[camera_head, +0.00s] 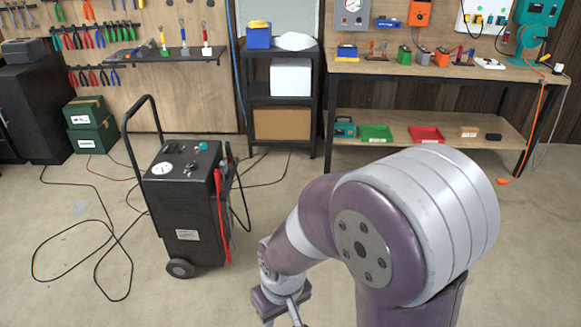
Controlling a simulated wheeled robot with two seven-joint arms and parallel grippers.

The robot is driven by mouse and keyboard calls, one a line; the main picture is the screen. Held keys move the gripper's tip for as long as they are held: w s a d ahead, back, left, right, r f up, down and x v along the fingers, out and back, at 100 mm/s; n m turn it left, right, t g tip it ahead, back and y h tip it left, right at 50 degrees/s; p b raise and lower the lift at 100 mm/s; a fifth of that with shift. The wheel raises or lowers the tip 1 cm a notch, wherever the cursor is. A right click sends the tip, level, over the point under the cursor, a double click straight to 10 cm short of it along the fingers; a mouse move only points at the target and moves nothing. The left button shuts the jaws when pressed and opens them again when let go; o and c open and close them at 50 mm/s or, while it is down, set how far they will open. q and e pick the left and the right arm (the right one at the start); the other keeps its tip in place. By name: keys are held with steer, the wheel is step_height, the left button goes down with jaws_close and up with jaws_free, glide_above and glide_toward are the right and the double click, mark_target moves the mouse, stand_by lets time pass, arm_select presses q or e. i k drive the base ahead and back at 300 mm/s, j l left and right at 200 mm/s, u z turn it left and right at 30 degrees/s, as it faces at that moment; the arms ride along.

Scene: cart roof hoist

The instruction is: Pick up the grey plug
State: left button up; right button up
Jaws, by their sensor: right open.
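I cannot pick out the grey plug with certainty. A small pale grey piece (558,69) sits at the right corner of the workbench, with a cable by it, but it is too small to tell whether it is a plug. My right gripper (283,314) is at the bottom edge, partly cut off, pointing down over the floor. It is open, with nothing seen between its fingers, and far from the workbench. My left gripper is out of view.
A black wheeled cart (187,205) with gauges and red cables stands left of my right arm. Loose black cables (100,240) lie on the floor at left. A workbench (400,68) stands at back right, a black shelf (282,100) beside it. An orange cable end (505,181) hangs near the floor.

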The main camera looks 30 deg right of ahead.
mark_target(224, 165)
steer(key=z, duration=0.6)
steer(key=i+u, duration=0.15)
steer(key=u, duration=0.95)
steer(key=i+l+u, duration=0.25)
steer(key=l, duration=0.2)
steer(key=i+l+u, duration=0.25)
steer(key=l, duration=0.2)
steer(key=l+u, duration=0.25)
steer(key=l, duration=0.25)
steer(key=i+l+u, duration=0.25)
steer(key=l, duration=0.3)
steer(key=k+l+u, duration=0.1)
steer(key=l+u, duration=0.15)
steer(key=l, duration=0.25)
steer(key=i+l, duration=0.1)
steer(key=l, duration=2.05)
steer(key=i, duration=0.05)
